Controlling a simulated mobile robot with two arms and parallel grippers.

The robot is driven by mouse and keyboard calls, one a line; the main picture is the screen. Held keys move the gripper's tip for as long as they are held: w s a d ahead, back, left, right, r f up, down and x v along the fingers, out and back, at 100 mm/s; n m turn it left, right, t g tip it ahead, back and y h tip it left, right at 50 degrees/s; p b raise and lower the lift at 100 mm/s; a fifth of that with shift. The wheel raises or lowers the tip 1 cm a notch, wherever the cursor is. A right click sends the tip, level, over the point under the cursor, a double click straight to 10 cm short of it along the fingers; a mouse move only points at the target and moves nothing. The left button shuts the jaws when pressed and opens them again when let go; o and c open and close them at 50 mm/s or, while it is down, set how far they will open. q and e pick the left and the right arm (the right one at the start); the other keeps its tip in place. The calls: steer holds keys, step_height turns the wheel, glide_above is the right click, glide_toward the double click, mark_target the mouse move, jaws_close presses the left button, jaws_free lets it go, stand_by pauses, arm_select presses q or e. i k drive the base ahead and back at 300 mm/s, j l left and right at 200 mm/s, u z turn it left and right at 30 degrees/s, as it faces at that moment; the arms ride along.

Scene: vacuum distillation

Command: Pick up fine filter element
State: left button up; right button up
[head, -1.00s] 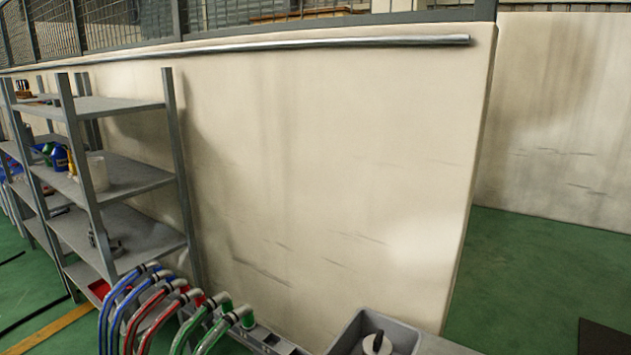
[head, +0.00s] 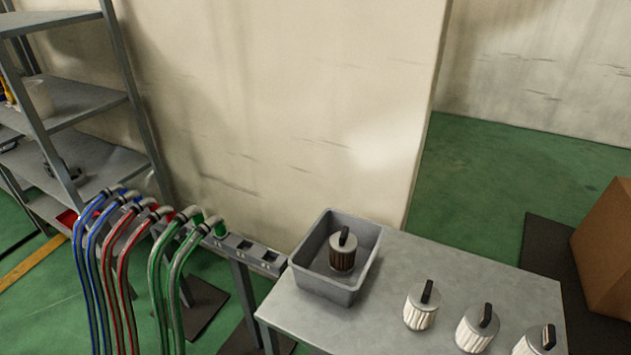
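Several filter elements show in the head view, and I cannot tell by label which is the fine one. Three pale, pleated filter elements with black top handles stand upright in a row on the grey table: the left one (head: 421,311), the middle one (head: 477,331) and the right one (head: 535,343), which is cut by the frame's lower edge. A darker brown filter element (head: 342,256) with a light top and black handle stands inside a grey bin (head: 328,287) at the table's left end. Neither of my grippers is in view.
The grey table (head: 405,262) has bare room behind the pale filters. Blue, red and green hoses (head: 125,262) hang from a rack at the left. A shelf (head: 88,102) stands behind them. A cardboard box (head: 606,250) is at the right.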

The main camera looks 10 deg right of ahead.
mark_target(479, 325)
steer(key=k+l+u, duration=0.15)
steer(key=l, duration=0.45)
steer(key=k+l+u, duration=0.15)
steer(key=l, duration=0.45)
steer(key=k+l+u, duration=0.15)
steer(key=k+l, duration=0.25)
steer(key=l, duration=0.15)
steer(key=k+l+u, duration=0.15)
steer(key=l, duration=0.35)
steer(key=k+l+u, duration=0.1)
steer(key=k+l, duration=0.3)
steer(key=k+l+u, duration=0.15)
steer(key=k+l, duration=0.2)
steer(key=l, duration=0.2)
